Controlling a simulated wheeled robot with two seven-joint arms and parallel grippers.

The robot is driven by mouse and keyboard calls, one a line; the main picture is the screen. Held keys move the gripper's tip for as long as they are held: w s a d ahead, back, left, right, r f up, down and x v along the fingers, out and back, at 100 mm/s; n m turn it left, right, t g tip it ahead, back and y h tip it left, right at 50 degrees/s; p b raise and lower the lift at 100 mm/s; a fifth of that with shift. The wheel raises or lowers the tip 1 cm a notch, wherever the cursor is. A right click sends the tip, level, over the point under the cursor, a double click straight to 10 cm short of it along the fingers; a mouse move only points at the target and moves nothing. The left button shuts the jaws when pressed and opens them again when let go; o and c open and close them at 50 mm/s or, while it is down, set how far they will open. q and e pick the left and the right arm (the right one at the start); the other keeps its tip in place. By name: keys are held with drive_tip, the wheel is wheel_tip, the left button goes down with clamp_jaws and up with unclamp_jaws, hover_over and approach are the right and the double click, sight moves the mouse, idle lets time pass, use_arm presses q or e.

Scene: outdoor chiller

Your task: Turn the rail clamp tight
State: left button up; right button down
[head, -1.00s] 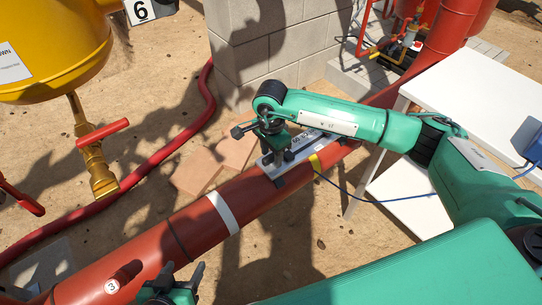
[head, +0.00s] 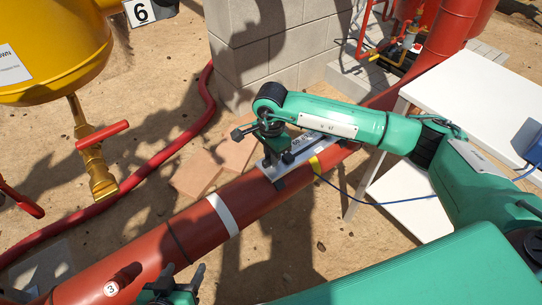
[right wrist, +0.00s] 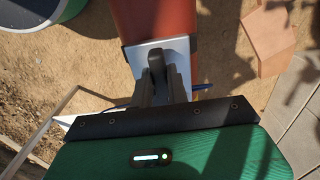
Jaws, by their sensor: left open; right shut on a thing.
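A pale rail (head: 318,143) with printed markings lies along the top of a red pipe (head: 257,197). My right gripper (head: 276,155) points down at the rail's near-left end. In the right wrist view the right gripper (right wrist: 160,72) is shut on a dark clamp knob (right wrist: 155,43) standing up from the pale plate (right wrist: 143,55). The fingers flank the knob and hide part of it. The rest of the clamp is hidden. My left gripper (head: 173,284) is open and empty at the bottom edge, in front of the pipe.
A yellow tank (head: 55,45) with a brass valve and red handle (head: 102,135) stands at left. A block pillar (head: 262,45) rises behind the rail. A white table (head: 480,90) stands at right. A blue cable (head: 375,203) runs from the rail to the right.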

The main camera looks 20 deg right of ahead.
drive_tip(key=shift+s+f, duration=0.1)
drive_tip(key=shift+f, duration=0.1)
idle(0.4)
drive_tip(key=m, duration=0.7)
drive_tip(key=shift+m+p, duration=0.3)
drive_tip(key=shift+m, duration=0.1)
drive_tip(key=m+p, duration=0.1)
drive_tip(key=m, duration=0.3)
drive_tip(key=shift+s+f+m, duration=0.1)
drive_tip(key=shift+m, duration=0.2)
drive_tip(key=m+p, duration=0.1)
drive_tip(key=m, duration=0.3)
drive_tip(key=shift+m+p, duration=0.3)
drive_tip(key=shift+p, duration=0.1)
drive_tip(key=c, duration=1.8)
unclamp_jaws()
drive_tip(key=shift+m, duration=0.4)
drive_tip(key=o, duration=0.5)
drive_tip(key=shift+f, duration=0.1)
drive_tip(key=shift+o, duration=0.2)
drive_tip(key=o, duration=0.4)
drive_tip(key=shift+w+r, duration=0.2)
